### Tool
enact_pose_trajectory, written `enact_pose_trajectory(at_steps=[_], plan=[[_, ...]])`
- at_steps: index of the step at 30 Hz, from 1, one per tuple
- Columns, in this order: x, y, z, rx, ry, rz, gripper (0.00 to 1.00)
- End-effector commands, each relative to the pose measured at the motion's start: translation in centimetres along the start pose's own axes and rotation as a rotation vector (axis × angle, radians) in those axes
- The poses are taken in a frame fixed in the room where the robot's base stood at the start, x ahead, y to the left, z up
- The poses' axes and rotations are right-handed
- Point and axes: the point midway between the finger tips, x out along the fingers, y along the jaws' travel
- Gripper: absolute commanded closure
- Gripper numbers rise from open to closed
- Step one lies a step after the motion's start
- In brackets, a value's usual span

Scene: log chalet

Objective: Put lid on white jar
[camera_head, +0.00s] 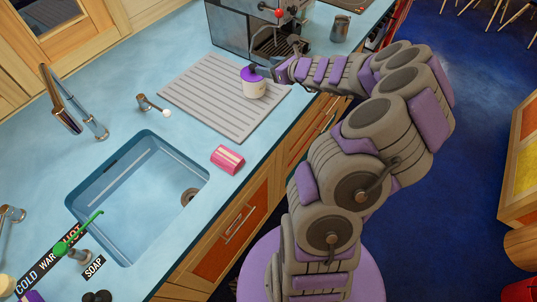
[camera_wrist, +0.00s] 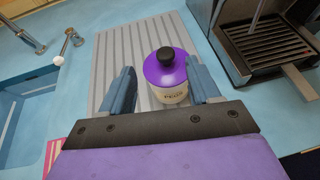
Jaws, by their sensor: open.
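The white jar (camera_head: 255,90) stands upright on the grey ribbed drying mat, and its front with dark lettering shows in the wrist view (camera_wrist: 172,98). The purple lid (camera_head: 250,74) rests on top of the jar; it has a black round knob (camera_wrist: 166,55). I cannot tell whether the lid is fully seated. My gripper (camera_wrist: 160,68) is open, with one blue-grey finger left of the lid and the other close at its right side. In the head view my gripper (camera_head: 266,71) is beside the lid, partly hidden by it and the wrist.
The ribbed mat (camera_head: 200,98) lies on the blue counter. A coffee machine (camera_head: 232,33) stands behind the jar, with a metal cup (camera_head: 340,28) to its right. A pink striped object (camera_head: 228,159) lies near the counter edge. The sink (camera_head: 125,205) and tap (camera_head: 75,105) are left.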

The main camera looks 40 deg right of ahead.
Motion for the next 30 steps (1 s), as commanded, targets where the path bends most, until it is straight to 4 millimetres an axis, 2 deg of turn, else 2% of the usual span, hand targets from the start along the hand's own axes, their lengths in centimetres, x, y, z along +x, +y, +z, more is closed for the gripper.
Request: enact_pose_trajectory(at_steps=[2,5,7,10,12,15,18,21,24,26,30], plan=[[0.4,2.1,1.7,-0.07,-0.011,0.046,0.38],[0.7,7.6,5.1,-0.249,-0.036,0.163,0.38],[0.4,13.4,7.7,-0.428,-0.062,0.283,0.38],[-1.2,21.8,10.0,-0.71,-0.096,0.465,0.38],[-3.0,27.2,10.2,-0.9,-0.113,0.591,0.38],[-6.5,33.5,9.4,-1.159,-0.135,0.768,0.38],[-10.5,38.0,7.2,-1.403,-0.141,0.946,0.38],[-14.9,40.9,4.4,-1.632,-0.132,1.123,0.38],[-19.4,41.8,1.3,-1.84,-0.103,1.296,0.38],[-22.1,41.7,-0.5,-1.953,-0.075,1.399,0.38],[-27.5,39.9,-3.7,-2.154,0.014,1.611,0.38]])
